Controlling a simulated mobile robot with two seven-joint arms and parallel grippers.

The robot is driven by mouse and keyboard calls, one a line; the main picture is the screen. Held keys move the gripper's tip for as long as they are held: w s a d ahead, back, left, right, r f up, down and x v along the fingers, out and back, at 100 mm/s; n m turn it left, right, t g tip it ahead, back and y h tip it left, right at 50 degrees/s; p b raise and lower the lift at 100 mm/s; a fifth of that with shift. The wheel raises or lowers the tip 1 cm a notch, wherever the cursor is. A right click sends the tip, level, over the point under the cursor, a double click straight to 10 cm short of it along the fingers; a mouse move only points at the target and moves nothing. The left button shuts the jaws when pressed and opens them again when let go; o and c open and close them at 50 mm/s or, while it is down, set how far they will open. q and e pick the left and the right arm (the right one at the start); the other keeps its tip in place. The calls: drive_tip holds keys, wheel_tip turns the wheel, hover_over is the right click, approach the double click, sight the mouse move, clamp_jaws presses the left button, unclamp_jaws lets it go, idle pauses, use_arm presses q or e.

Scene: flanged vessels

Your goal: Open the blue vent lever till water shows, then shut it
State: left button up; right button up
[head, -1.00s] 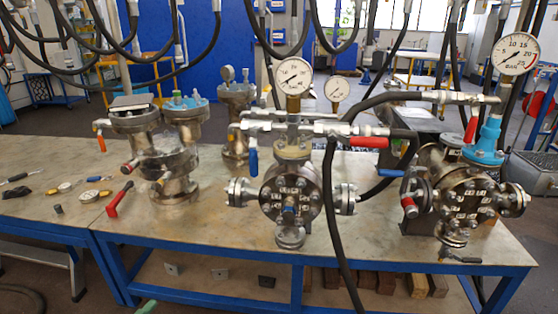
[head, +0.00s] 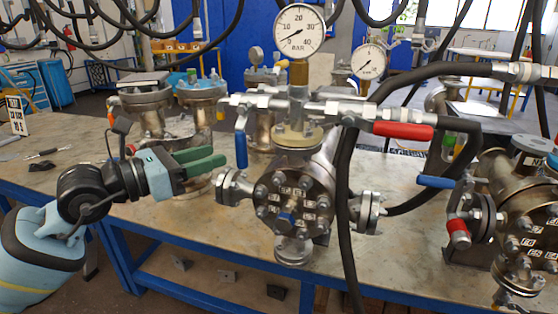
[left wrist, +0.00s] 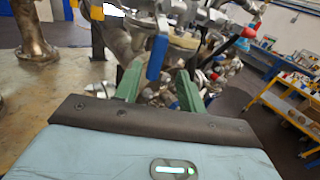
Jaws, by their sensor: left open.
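A blue lever (head: 241,150) hangs straight down from the left end of the silver valve manifold (head: 262,103) on the middle flanged vessel (head: 293,193). In the left wrist view the blue lever (left wrist: 157,57) appears just beyond and between the green fingertips. My left gripper (head: 219,157) is open and empty, its green fingers pointing right towards the lever with a small gap before it. The gripper also shows in the left wrist view (left wrist: 158,76). A second blue lever (head: 435,182) sits on the right vessel (head: 515,215). No water is visible. My right gripper is out of view.
A large gauge (head: 297,31) stands on the manifold, with a smaller gauge (head: 369,61) behind. A red lever (head: 403,131) extends right. A black hose (head: 345,220) hangs before the middle vessel. The bench top (head: 165,222) is clear at front left.

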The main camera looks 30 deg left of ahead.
sight(240, 143)
use_arm(q)
drive_tip(key=shift+w+a+r, duration=0.15)
drive_tip(key=shift+r, duration=0.25)
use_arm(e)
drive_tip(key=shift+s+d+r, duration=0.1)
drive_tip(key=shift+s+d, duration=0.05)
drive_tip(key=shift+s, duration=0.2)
use_arm(q)
drive_tip(key=shift+p+x, duration=0.9)
drive_tip(key=shift+x, duration=3)
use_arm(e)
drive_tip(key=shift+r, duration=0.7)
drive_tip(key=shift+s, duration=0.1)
use_arm(q)
clamp_jaws()
